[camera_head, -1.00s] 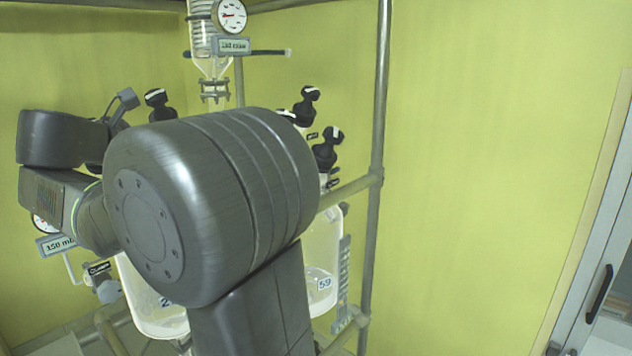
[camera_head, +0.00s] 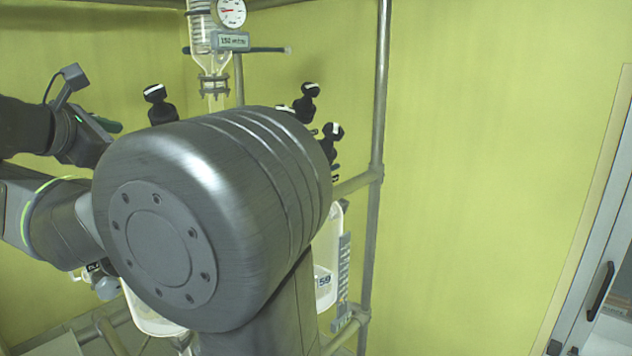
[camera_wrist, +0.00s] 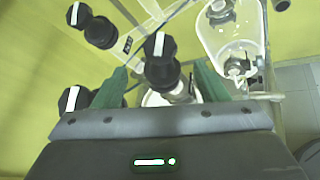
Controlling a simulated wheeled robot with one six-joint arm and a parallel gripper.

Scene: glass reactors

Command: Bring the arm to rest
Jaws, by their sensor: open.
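My gripper (camera_wrist: 155,85) shows in the wrist view with its two green fingers spread apart and nothing between them touching both. A black valve knob (camera_wrist: 161,62) with a white mark shows in the gap between the fingers, beyond them; I cannot tell the exact distance. In the head view my gripper (camera_head: 112,125) is at the left, partly hidden behind my own large grey arm joint, with one green finger showing. A black knob (camera_head: 158,104) stands to the right of it in the picture.
A metal frame post (camera_head: 378,110) stands right of the arm. Two more black knobs (camera_head: 306,102) (camera_head: 331,143) sit behind my arm. A glass vessel with a gauge (camera_head: 231,12) hangs above. The yellow wall side at right is open, with a glass door (camera_head: 598,290) beyond.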

